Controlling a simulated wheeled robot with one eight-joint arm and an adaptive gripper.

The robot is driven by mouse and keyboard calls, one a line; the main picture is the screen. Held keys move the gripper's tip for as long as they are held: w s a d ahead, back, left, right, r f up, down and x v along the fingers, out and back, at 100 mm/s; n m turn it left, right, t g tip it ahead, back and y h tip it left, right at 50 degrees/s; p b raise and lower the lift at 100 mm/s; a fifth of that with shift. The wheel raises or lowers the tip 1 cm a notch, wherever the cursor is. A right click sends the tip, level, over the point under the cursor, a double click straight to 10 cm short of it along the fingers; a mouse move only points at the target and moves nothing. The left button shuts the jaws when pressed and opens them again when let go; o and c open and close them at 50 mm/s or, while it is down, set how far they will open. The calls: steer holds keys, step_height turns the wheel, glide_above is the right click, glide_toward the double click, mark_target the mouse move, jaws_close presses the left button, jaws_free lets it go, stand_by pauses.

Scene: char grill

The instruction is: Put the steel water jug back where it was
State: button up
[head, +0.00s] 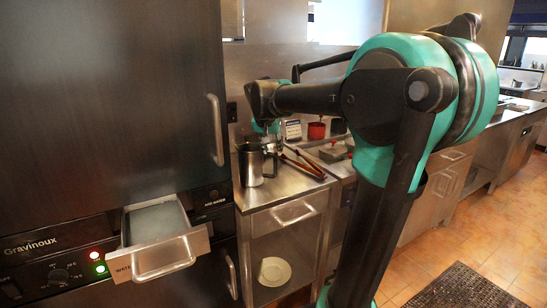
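The steel water jug (251,166) stands upright on the steel counter (262,195), just right of the tall dark cabinet. Its dark handle side faces right. My gripper (266,146) is at the jug's upper right, beside or just behind its rim. The fingers are small and partly hidden by the jug and my wrist, so I cannot tell whether they touch it or are open. An open drawer (165,259) sticks out of the cabinet front, with a pale, water-like filling inside.
Tongs (301,165) lie on the counter right of the jug. A red pot (316,130) and a small block-like item (332,153) are further back. A plate (274,271) sits on the shelf below. Tiled floor (420,262) is open at right, with a dark mat (464,287).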

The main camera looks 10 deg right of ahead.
steer(key=s+f+n+y, duration=0.1)
steer(key=s+f+n, duration=0.1)
steer(key=s+f, duration=1.1)
steer(key=s+d+f+n+g+y, duration=0.1)
steer(key=s+f+n, duration=0.2)
steer(key=s+f, duration=1)
steer(key=shift+s+d+f+y, duration=0.15)
steer(key=shift+s+d+y, duration=0.15)
steer(key=shift+s, duration=0.45)
steer(key=shift+c, duration=0.4)
